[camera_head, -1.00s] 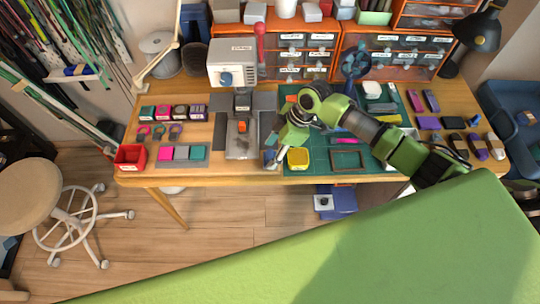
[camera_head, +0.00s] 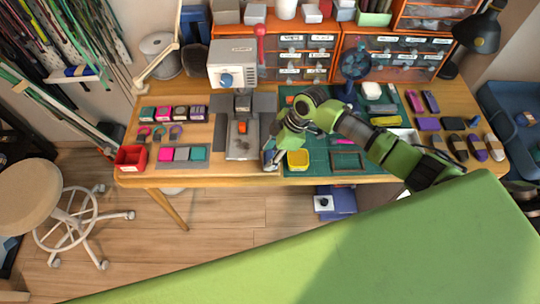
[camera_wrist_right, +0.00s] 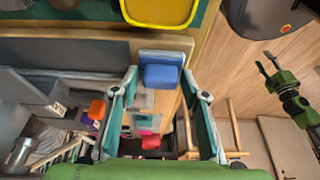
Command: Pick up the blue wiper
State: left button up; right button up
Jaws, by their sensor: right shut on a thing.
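The blue wiper (camera_wrist_right: 162,72) is a small blue block on a paler blue plate. In the right wrist view it sits between the fingers of my right gripper (camera_wrist_right: 160,92), which is shut on it. In the head view my right gripper (camera_head: 271,158) is at the front edge of the workbench, left of the yellow tray, and mostly hides the wiper. I cannot tell whether the wiper still touches the bench. A green arm with a small dark gripper, seemingly my left one (camera_wrist_right: 271,62), shows at the right of the wrist view, far from the wiper.
The yellow tray (camera_head: 298,159) stands on the green cutting mat (camera_head: 320,166), close beside my right gripper. The grey press (camera_head: 243,146) is just left of it. A red bin (camera_head: 130,157) stands at the bench's left end. Floor lies open before the bench.

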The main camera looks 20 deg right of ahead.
aim_at(269, 155)
jog(key=shift+r, duration=0.35)
jog(key=r, duration=0.1)
jog(key=r+b, duration=0.1)
jog(key=shift+s+a+r, duration=0.1)
jog(key=shift+a+r, duration=0.1)
jog(key=shift+r, duration=0.1)
jog(key=c, duration=0.3)
jog(key=s+a+r, duration=0.2)
jog(key=r, duration=0.1)
jog(key=s+r, duration=0.1)
jog(key=r, duration=0.1)
jog(key=shift+s+a+r+b, duration=0.1)
jog(key=shift+s+a+b, duration=0.1)
jog(key=shift+a+b, duration=0.2)
jog(key=s+a+r, duration=0.1)
jog(key=s+a, duration=0.1)
jog(key=s+a+r, duration=0.2)
jog(key=s+a+r+b, duration=0.1)
jog(key=s, duration=0.2)
jog(key=shift+s+a+r, duration=0.1)
jog(key=shift+a+r, duration=0.05)
jog(key=shift+a, duration=0.25)
jog(key=shift+c, duration=1.4)
